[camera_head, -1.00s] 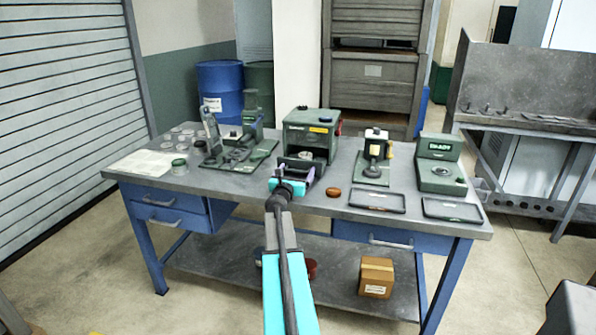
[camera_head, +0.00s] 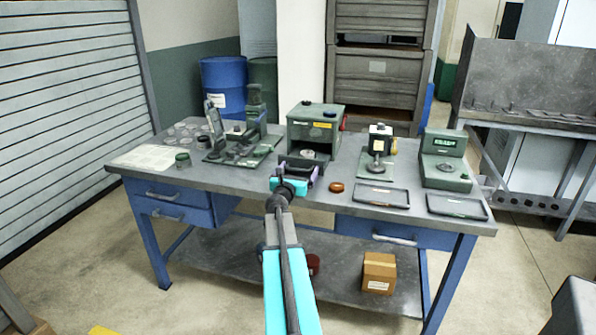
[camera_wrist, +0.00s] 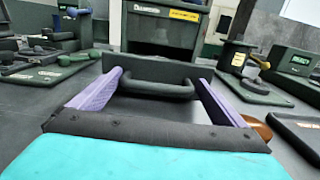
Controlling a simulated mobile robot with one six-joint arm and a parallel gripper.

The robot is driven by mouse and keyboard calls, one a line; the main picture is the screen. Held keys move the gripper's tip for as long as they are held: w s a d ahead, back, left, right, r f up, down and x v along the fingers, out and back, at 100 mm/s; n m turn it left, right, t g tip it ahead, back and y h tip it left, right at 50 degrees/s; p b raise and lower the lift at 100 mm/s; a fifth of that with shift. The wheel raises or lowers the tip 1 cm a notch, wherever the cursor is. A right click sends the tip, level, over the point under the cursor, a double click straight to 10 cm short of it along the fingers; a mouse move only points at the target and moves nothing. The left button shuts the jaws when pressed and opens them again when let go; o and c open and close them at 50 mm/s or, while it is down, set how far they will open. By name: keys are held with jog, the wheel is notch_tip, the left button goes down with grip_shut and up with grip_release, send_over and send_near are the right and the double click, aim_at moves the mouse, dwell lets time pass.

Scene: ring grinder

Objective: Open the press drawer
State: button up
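The press (camera_head: 315,118) is a green box with a dark front opening, on the middle of the grey workbench. Its drawer front (camera_head: 303,162) stands low at the front, and a round disc shows behind it. In the wrist view the press (camera_wrist: 160,28) is behind the grey drawer front (camera_wrist: 150,70), which bears a dark bar handle (camera_wrist: 156,90). My gripper (camera_head: 298,178) is in front of the drawer. In the wrist view its purple fingers (camera_wrist: 158,82) are spread wide, one beside each end of the handle. I cannot tell whether they touch it.
A green fixture (camera_head: 242,140) stands left of the press. A small stand (camera_head: 378,150) and a green display unit (camera_head: 444,158) stand to the right. An orange-brown ring (camera_head: 336,187) and a dark tray (camera_head: 381,195) lie near the front edge, close right of my gripper.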

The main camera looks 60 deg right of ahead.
jog(key=shift+a, duration=0.1)
jog(key=b+v, duration=0.2)
jog(key=v, duration=1.1)
jog(key=shift+s+a, duration=0.2)
jog(key=shift+a, duration=0.1)
dwell(0.8)
